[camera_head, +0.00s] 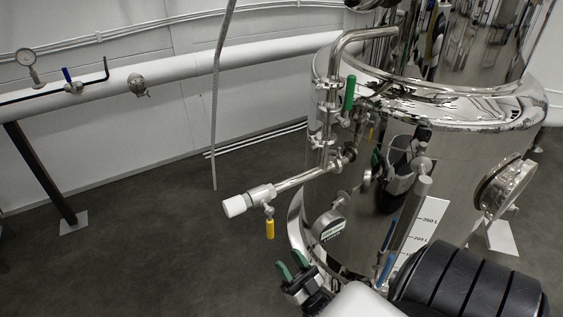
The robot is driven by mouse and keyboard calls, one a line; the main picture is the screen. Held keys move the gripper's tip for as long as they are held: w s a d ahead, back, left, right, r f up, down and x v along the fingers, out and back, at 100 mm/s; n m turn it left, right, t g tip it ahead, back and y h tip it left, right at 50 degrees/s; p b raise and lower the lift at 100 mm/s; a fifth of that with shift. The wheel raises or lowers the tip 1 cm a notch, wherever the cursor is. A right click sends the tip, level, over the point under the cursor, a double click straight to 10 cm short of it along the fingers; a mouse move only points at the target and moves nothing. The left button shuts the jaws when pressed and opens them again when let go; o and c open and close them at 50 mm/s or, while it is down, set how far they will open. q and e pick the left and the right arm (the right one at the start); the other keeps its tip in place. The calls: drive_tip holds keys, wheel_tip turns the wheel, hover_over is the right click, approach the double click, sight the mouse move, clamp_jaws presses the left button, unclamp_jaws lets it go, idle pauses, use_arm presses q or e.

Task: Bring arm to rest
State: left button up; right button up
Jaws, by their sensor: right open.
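My right gripper (292,266) is at the bottom centre, in front of the lower left side of a shiny steel tank (450,165). Its two green-tipped fingers stand apart, with nothing seen between them. My right arm comes in from the bottom right, with a white link and a black ribbed part. How far the fingers are from the tank is hard to tell. My left gripper is not in view.
A pipe with a white end cap (234,206) and a yellow valve handle (270,228) juts left from the tank. The dark floor (130,255) at left is largely clear; a white pipe (180,72) lines the wall.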

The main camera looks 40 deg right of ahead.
drive_tip(key=shift+s+f, duration=0.3)
drive_tip(key=shift+s, duration=0.05)
idle(0.3)
